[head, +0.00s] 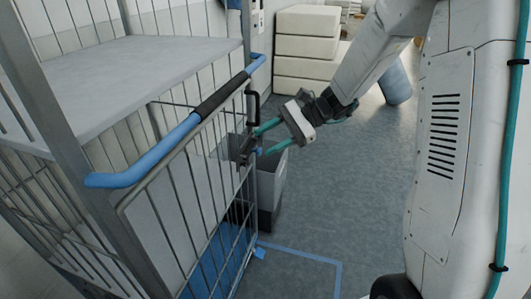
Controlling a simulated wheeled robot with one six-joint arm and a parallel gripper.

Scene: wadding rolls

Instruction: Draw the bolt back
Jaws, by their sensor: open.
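The bolt (246,148) is a small dark fitting at the right edge of a wire cage gate (190,200). My gripper (260,142) has two teal fingers pointing left, apart from each other, with their tips beside the bolt. I cannot tell whether the fingertips touch it. The fingers partly cover the bolt area, and the bolt's exact position is too small to read. A blue rail with a black grip (222,95) runs along the top of the gate.
A grey shelf (110,75) is inside the cage.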

